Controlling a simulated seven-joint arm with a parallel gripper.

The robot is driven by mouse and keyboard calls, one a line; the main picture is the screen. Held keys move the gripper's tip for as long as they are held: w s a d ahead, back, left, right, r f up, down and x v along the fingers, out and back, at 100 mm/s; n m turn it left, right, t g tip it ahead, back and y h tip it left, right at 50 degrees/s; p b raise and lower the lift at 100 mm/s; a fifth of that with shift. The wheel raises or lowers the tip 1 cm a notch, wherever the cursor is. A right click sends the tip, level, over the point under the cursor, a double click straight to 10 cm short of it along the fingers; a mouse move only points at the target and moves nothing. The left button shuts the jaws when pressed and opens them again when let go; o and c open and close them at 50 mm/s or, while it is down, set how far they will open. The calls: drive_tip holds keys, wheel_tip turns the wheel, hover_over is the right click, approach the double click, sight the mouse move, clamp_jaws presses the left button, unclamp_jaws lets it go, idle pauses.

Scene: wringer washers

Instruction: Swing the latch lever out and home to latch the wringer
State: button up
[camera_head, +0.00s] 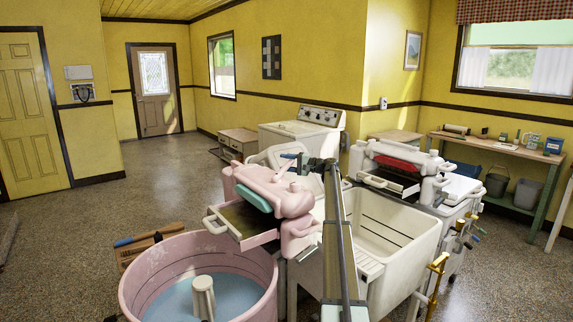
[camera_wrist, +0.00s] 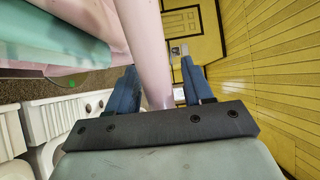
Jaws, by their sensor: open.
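The pink wringer (camera_head: 262,186) stands above the pink tub (camera_head: 145,285), with a teal roller (camera_head: 253,199) in its front. In the wrist view, a long pale pink bar (camera_wrist: 147,45), which looks like the latch lever, runs between the two blue fingers of my gripper (camera_wrist: 158,78). The fingers are apart, one on each side of the bar. I cannot tell whether either touches it. In the head view my gripper (camera_head: 297,158) is small at the top of the wringer, and the lever's outline is hard to make out there. Part of the wringer shows upper left in the wrist view.
My arm crosses the white rinse tub (camera_head: 400,228), just right of the pink wringer. A second, white wringer (camera_head: 405,160) with a red roller stands beyond it. A white machine (camera_head: 300,133) stands behind. The floor (camera_head: 75,225) at left is mostly open.

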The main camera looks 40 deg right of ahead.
drive_tip(key=v, duration=1.3)
drive_tip(key=shift+s+d, duration=0.2)
drive_tip(key=shift+s, duration=0.15)
drive_tip(key=shift+c, duration=0.2)
